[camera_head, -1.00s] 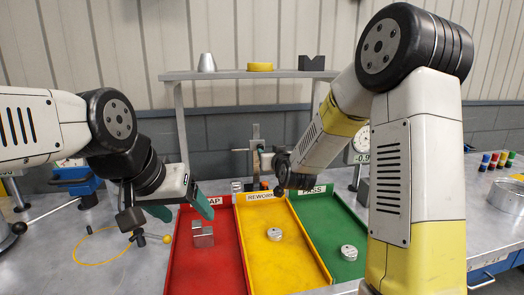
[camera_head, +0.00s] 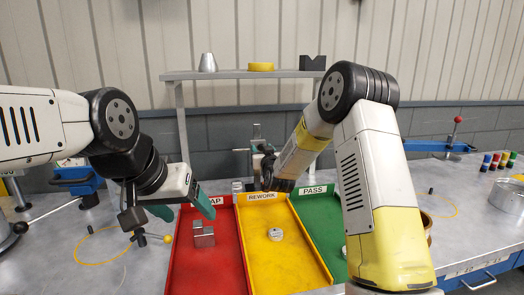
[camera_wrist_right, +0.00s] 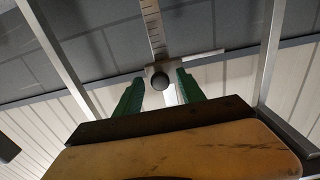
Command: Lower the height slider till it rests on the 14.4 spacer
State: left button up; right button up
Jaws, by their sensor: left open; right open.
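The height gauge's column (camera_head: 256,131) stands behind the trays in the head view, partly hidden by my right arm. In the right wrist view, its graduated scale (camera_wrist_right: 152,28) carries the height slider (camera_wrist_right: 171,72) with a round dark knob (camera_wrist_right: 160,82). My right gripper (camera_wrist_right: 160,77) is open, with its green fingers on either side of the knob; contact cannot be told. A small silver piece (camera_head: 237,187) sits behind the trays; I cannot read whether it is the 14.4 spacer.
The red tray (camera_head: 190,270) holds a metal block (camera_head: 203,235). The yellow tray (camera_head: 265,275) holds a disc (camera_head: 275,234). The green tray (camera_head: 312,207) is partly behind my right arm. A grey shelf (camera_head: 230,75) spans above. A blue clamp (camera_head: 435,147) stands at right.

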grip_shut()
dwell(1.4)
